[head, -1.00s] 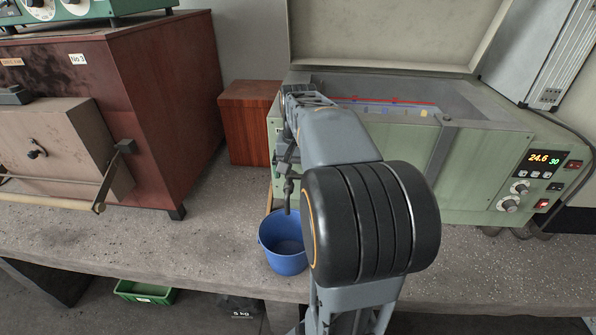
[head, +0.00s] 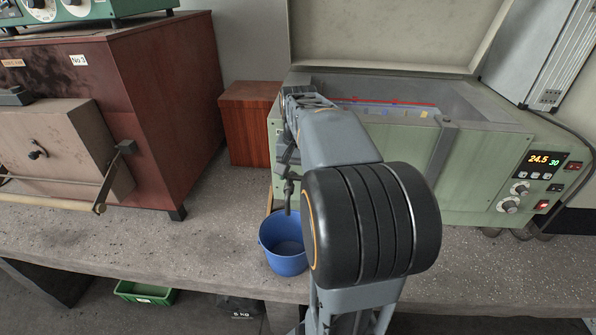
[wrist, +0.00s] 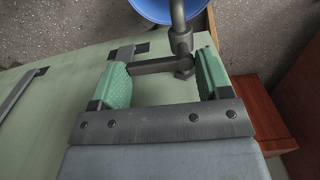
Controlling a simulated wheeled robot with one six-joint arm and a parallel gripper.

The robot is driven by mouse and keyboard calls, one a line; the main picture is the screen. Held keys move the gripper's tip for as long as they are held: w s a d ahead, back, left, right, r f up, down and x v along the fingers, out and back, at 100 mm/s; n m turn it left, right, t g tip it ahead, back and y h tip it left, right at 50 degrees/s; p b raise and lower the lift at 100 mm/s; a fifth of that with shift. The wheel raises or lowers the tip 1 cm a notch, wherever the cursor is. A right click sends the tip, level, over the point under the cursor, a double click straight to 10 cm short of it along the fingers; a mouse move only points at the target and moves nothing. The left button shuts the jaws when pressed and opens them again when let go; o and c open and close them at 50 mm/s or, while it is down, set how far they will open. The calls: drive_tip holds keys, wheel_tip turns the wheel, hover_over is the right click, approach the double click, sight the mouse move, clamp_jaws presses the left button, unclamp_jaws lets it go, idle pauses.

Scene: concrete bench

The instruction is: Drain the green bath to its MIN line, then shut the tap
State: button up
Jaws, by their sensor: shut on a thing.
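The green bath (head: 400,180) stands on the bench with its lid raised. Inside its far wall I see a red strip (head: 390,103) with blue and yellow marks below; the liquid level cannot be told. The grey tap (head: 288,190) hangs at its left end, partly hidden by my arm. In the wrist view my gripper (wrist: 160,75) has its green pads on both ends of the tap's lever (wrist: 150,66) and is shut on it. The blue bucket (head: 284,250) stands beneath the tap; part shows in the wrist view (wrist: 155,8). I cannot make out any flow.
The bath's display (head: 540,165) shows 24.5 and 30. A wooden box (head: 250,125) stands behind, left of the bath. A large red-brown cabinet (head: 165,110) fills the left. A green tray (head: 145,292) lies on the floor. The bench front between cabinet and bucket is clear.

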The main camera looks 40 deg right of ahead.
drive_tip(key=shift+s+a+m+p, duration=0.1)
drive_tip(key=shift+a+m+p, duration=0.2)
drive_tip(key=shift+m, duration=0.95)
drive_tip(key=shift+s+a+m+p, duration=0.15)
drive_tip(key=shift+m+p, duration=0.3)
drive_tip(key=shift+m, duration=0.75)
drive_tip(key=shift+s+a+m+p, duration=0.1)
drive_tip(key=shift+a+m+p, duration=0.2)
drive_tip(key=shift+m, duration=0.95)
drive_tip(key=o, duration=0.9)
wheel_tip(320, 180, up, 14)
drive_tip(key=shift+f+p, duration=0.1)
drive_tip(key=shift+p, duration=0.9)
